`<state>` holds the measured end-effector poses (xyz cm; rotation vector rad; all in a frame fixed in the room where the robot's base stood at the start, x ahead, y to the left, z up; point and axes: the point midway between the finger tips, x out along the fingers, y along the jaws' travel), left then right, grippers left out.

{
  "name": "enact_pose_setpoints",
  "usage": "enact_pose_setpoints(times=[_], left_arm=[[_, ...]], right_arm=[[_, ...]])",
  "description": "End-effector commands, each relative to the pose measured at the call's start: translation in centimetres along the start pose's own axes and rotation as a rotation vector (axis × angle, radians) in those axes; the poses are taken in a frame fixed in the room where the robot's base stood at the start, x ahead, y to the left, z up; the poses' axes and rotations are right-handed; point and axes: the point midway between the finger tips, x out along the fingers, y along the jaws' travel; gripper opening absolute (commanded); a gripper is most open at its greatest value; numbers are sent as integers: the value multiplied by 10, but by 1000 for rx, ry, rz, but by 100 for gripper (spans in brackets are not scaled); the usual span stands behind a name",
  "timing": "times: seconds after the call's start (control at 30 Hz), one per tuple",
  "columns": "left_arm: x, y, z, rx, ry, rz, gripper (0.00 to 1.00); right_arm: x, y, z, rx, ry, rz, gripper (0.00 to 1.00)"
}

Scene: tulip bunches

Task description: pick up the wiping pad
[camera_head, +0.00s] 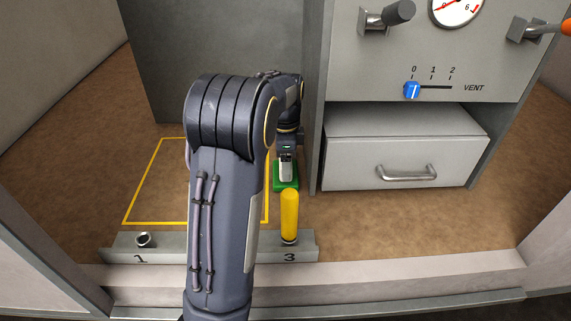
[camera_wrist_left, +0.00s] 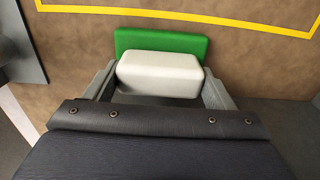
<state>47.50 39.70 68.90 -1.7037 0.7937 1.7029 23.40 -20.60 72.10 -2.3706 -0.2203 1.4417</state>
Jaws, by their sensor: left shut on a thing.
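The wiping pad has a white block-shaped grip on a flat green base (camera_head: 286,184). In the head view it is beside the grey cabinet, at the right edge of the yellow outline, and its upper part is mostly hidden. My left gripper (camera_head: 287,158) reaches down over it. In the left wrist view the white grip of the wiping pad (camera_wrist_left: 160,73) sits between the fingers of my left gripper (camera_wrist_left: 158,85), which is shut on it. The green base shows behind it. I cannot tell whether the base touches the brown surface. My right gripper is not in view.
A yellow handle (camera_head: 289,214) stands upright at slot 3 of the grey front rail (camera_head: 185,251). The grey cabinet with a drawer (camera_head: 400,160), knobs and a gauge stands close on the right. The yellow outline (camera_head: 140,184) encloses bare surface, partly behind my arm.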

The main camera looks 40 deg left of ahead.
Motion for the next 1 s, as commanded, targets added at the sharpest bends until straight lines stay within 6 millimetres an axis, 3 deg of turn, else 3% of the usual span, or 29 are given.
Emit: enact_pose_setpoints(times=[0.3, 0.6, 0.8, 1.0], left_arm=[[-36, -1, 0, -1, 2, -4, 52], [-100, 46, 30, 1, 8, -3, 52], [-117, 87, 57, 1, 6, -1, 52], [-127, 110, 72, 0, 2, 0, 52]], right_arm=[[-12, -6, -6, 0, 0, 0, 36], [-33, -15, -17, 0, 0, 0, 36], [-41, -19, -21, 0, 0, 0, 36], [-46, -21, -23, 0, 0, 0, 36]])
